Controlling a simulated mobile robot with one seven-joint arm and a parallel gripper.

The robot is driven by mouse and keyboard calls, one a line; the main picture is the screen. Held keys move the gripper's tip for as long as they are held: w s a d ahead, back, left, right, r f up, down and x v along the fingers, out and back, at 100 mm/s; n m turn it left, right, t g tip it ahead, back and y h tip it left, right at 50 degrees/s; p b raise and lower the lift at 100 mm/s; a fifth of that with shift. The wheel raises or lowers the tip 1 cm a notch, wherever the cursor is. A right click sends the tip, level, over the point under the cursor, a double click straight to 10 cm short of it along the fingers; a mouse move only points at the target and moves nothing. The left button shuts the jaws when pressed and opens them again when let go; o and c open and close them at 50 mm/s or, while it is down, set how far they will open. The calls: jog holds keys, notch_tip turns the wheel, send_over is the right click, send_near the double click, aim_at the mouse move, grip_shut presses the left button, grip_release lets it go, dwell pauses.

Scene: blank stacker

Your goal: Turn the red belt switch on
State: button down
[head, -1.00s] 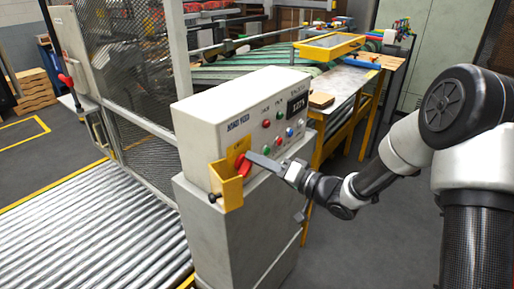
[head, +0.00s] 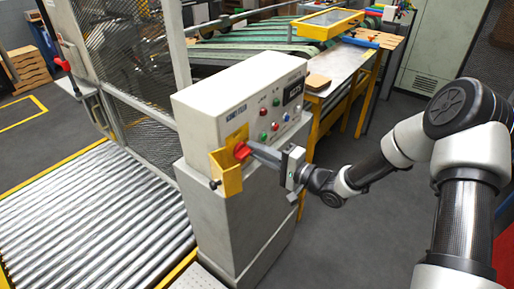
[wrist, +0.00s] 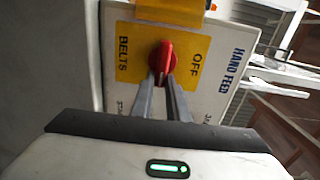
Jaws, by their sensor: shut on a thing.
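The red belt switch (head: 243,150) is a knob on a yellow plate at the lower left of the control box's front face. In the wrist view the red knob (wrist: 163,57) stands upright in the picture, between the printed words OFF and BELTS. My gripper (head: 257,153) reaches it from the right. In the wrist view my gripper's fingertips (wrist: 163,77) are shut on the knob's near end. A yellow guard (head: 227,172) stands around the switch's outer side, close to the fingertips.
The grey control box (head: 215,100) stands on a pedestal, with several coloured buttons and a display. A roller conveyor (head: 95,220) lies to the left, beside a mesh cage. A work table (head: 340,75) with a yellow-framed tray (head: 328,24) is behind. Grey floor is free at right.

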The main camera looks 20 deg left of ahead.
jog(key=shift+f, duration=0.1)
dwell(0.4)
jog(key=c, duration=1.7)
grip_release()
jog(key=b+v, duration=0.1)
jog(key=v, duration=1.6)
jog(key=shift+s+d, duration=0.2)
jog(key=shift+w, duration=0.1)
